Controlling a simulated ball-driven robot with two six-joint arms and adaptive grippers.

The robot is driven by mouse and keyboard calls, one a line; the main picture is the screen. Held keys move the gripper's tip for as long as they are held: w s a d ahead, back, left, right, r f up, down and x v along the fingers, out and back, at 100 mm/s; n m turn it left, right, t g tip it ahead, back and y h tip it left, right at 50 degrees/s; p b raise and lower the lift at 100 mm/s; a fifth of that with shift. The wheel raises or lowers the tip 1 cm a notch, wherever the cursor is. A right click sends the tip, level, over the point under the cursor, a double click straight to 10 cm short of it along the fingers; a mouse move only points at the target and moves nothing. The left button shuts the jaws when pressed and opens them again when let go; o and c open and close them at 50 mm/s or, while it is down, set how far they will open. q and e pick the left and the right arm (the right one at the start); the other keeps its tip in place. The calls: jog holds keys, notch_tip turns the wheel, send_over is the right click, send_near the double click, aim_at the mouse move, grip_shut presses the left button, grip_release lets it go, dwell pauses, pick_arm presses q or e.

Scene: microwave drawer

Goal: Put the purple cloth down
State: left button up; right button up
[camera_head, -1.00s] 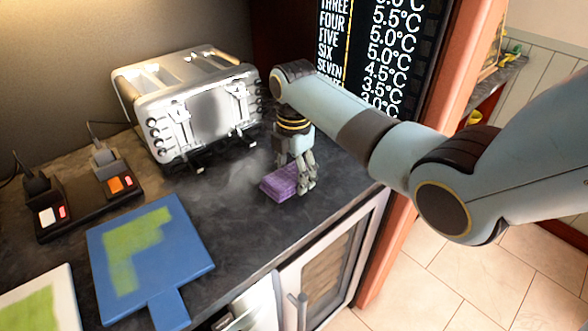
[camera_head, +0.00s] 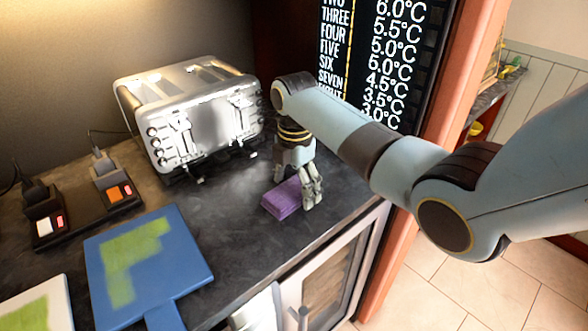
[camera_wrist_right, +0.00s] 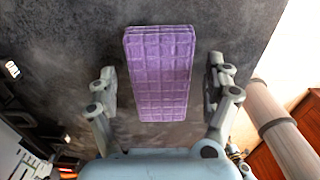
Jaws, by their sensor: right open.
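The purple cloth (camera_head: 283,198) is a folded, block-like bundle lying on the dark countertop, to the right of the toaster and close to the counter's front edge. In the right wrist view the cloth (camera_wrist_right: 160,72) shows a quilted top and lies between the two fingers, with a gap on each side. My right gripper (camera_head: 297,190) points down over the cloth and is open. The gripper also shows in the right wrist view (camera_wrist_right: 163,85), its fingers apart from the cloth. My left gripper is not in view.
A silver toaster (camera_head: 207,117) stands behind the cloth. A power strip (camera_head: 82,212) with plugs and a blue cutting board (camera_head: 150,262) are to the left. A glass-fronted appliance (camera_head: 322,280) is below the counter edge. Dark countertop (camera_head: 228,215) is clear left of the cloth.

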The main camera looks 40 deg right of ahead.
aim_at(293, 186)
notch_tip(293, 186, up, 11)
jog(key=shift+w+a+b, duration=0.15)
jog(key=shift+b, duration=0.2)
jog(key=shift+f, duration=0.15)
